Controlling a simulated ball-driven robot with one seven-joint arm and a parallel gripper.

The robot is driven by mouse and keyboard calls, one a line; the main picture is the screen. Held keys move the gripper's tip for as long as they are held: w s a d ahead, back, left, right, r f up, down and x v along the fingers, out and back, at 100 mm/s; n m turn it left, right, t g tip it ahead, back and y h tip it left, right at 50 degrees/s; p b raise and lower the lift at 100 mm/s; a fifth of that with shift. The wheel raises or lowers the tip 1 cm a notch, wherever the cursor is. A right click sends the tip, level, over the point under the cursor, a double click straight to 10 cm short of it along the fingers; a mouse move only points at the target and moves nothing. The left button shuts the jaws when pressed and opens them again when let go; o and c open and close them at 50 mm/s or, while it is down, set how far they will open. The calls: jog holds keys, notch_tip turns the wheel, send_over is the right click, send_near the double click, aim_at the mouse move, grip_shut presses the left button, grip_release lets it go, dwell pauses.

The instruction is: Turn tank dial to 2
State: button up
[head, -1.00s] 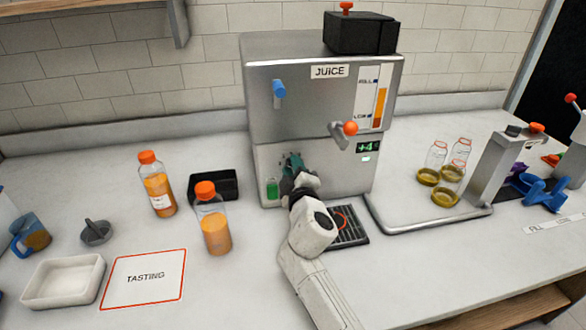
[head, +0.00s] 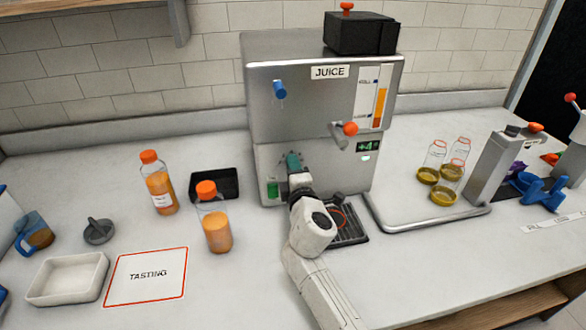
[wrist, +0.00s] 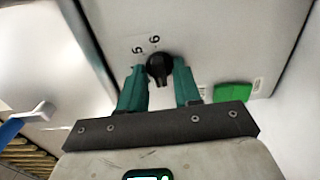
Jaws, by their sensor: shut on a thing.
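The tank dial (wrist: 159,69) is a small black knob on the machine's light front panel in the wrist view. Marks that look like 5 and 6 show beside it; other marks are hidden. My gripper (wrist: 159,82) has its two teal fingers on either side of the knob and is shut on it. In the head view my gripper (head: 294,163) is at the lower front of the juice machine (head: 315,105), and the dial is hidden behind it.
A green part (wrist: 233,95) is beside the dial. A blue handle (head: 280,88) and a red-knobbed lever (head: 350,129) stick out above. A drip grate (head: 352,235) lies below. Orange bottles (head: 217,232) stand at left, jars (head: 444,195) at right.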

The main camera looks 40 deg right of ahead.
jog(key=shift+a+f, duration=0.1)
jog(key=shift+f, duration=0.05)
jog(key=o, duration=0.7)
jog(key=b+v, duration=0.1)
jog(key=v, duration=1)
jog(key=shift+w, duration=0.1)
